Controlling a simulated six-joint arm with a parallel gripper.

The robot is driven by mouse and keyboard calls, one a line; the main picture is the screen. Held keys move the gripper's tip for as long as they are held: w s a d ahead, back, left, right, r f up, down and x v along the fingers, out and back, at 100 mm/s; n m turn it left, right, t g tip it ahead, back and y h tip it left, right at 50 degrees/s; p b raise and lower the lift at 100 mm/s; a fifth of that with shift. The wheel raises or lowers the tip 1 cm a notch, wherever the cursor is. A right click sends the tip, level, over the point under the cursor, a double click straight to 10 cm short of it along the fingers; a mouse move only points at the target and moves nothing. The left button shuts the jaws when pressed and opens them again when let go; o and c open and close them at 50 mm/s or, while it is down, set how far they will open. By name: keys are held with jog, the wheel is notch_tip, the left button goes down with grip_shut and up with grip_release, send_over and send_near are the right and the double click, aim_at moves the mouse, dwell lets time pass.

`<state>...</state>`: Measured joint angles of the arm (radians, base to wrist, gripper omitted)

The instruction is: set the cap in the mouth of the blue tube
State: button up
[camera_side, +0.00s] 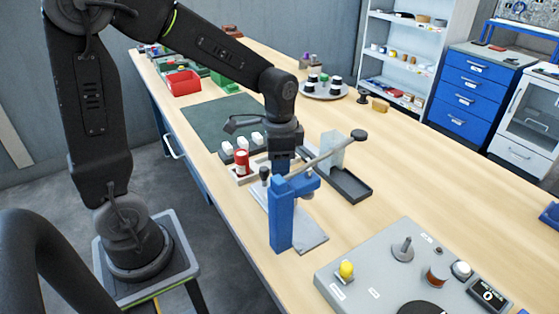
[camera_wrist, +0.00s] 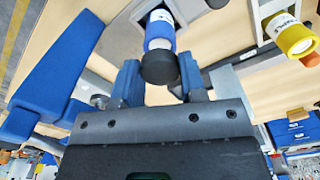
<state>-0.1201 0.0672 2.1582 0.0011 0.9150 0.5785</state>
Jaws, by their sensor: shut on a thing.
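My gripper (camera_wrist: 160,82) is shut on a small black round cap (camera_wrist: 159,68), held between its two blue fingers. The blue tube (camera_wrist: 158,44), with a white label, lies just beyond the cap in the wrist view. In the side view my gripper (camera_side: 281,168) points down behind the blue press; the cap and the blue tube cannot be made out there.
The blue lever press (camera_side: 283,215) stands close in front of my gripper, its handle reaching right. A red container with a white label (camera_side: 241,163) stands left, beside small white pieces (camera_side: 242,144). A grey control panel (camera_side: 385,280) is at front right. A yellow-rimmed tube (camera_wrist: 293,37) is at right.

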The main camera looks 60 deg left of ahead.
jog(key=shift+f, duration=0.85)
dwell(0.6)
jog(key=o, duration=1)
notch_tip(320, 180, up, 14)
jog(key=shift+f, duration=0.1)
jog(key=s+d+n+t, duration=0.1)
jog(key=s+t, duration=0.1)
jog(key=s, duration=0.2)
jog(key=s+d+f+n+t, duration=0.1)
jog(key=s+n, duration=0.1)
jog(key=s, duration=0.2)
jog(key=s+d+f+n+t, duration=0.1)
jog(key=s+d+n+t, duration=0.1)
jog(key=s, duration=0.2)
jog(key=shift+t, duration=0.3)
